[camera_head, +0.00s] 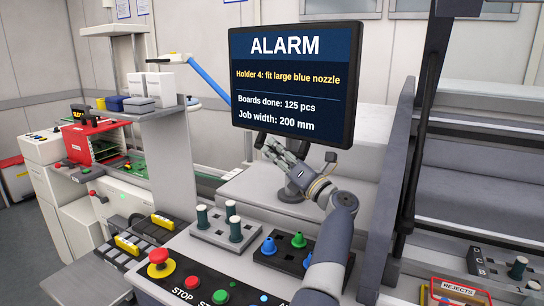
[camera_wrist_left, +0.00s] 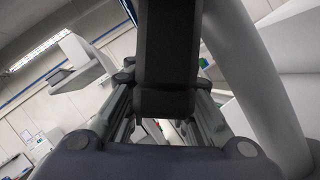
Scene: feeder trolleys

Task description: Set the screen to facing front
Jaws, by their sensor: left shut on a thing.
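The screen (camera_head: 292,85) stands on a grey post and foot (camera_head: 290,193) behind the machine's front panel. It is lit, reads "ALARM", and its text is readable from here. Its right edge looks nearer and taller than its left, so its face is turned somewhat to the left. My left gripper (camera_head: 282,150) is at the screen's lower edge, shut on what looks like the handle (camera_head: 331,157) under it. In the left wrist view a dark piece (camera_wrist_left: 168,60) lies between my fingers. The fingers hide much of the handle. My right gripper is out of view.
A red emergency button (camera_head: 158,257) is at the front left. A dark frame post (camera_head: 415,120) rises close to the screen's right.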

